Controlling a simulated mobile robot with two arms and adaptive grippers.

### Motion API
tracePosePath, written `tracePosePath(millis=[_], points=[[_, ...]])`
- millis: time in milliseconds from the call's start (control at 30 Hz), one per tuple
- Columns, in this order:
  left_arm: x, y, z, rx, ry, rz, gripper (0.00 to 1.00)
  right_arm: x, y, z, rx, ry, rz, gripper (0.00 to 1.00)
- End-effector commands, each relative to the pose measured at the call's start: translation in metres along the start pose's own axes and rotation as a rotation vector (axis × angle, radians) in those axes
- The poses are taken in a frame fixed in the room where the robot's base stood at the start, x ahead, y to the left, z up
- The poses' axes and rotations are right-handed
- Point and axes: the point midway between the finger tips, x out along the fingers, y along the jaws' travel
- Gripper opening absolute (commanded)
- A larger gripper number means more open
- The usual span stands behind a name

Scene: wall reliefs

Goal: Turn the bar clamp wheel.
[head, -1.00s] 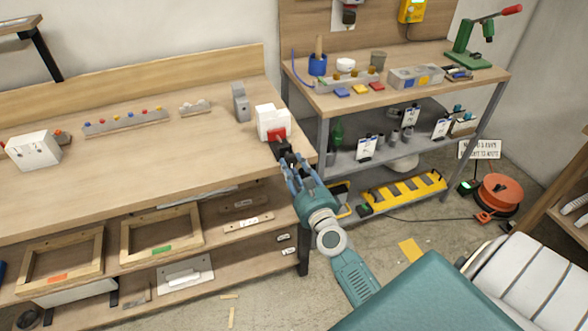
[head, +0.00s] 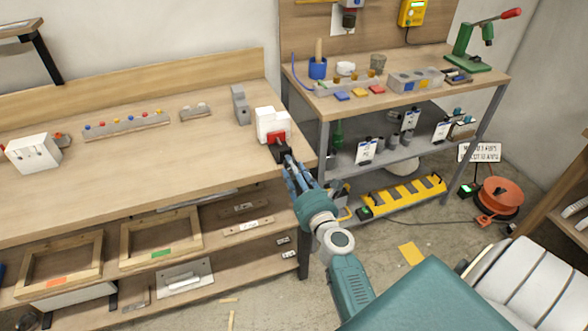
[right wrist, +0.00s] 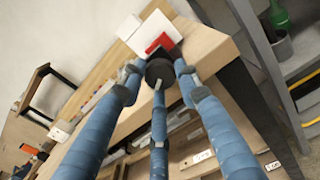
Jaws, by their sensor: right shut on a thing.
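The bar clamp is a white block (head: 271,122) with a red part (head: 277,138) on its front, at the right front edge of the wooden workbench. Its dark wheel (head: 283,153) faces my right gripper (head: 288,163). In the right wrist view the dark round wheel (right wrist: 160,70) sits in front of the red part (right wrist: 160,43). The three blue fingers of my right gripper (right wrist: 158,76) are shut around the wheel's rim. The fingers hide part of the wheel. My left gripper is not in view.
A grey block (head: 241,105) stands left of the clamp on the workbench (head: 180,170). A white box (head: 34,152) stands at the far left. A shelf table with tools (head: 335,105) stands close on the right. Much of the workbench top is clear.

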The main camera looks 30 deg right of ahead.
Motion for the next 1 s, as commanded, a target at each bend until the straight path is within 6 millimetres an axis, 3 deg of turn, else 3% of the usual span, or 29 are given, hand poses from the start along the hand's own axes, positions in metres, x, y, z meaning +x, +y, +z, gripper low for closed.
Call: tracePosePath(millis=[600,1000], points=[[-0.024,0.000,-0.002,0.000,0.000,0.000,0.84,0.000,0.000,0.002,0.556,0.001,-0.001,0.06],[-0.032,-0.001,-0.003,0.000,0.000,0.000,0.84,0.000,-0.001,0.001,0.753,-0.001,0.000,0.06]])
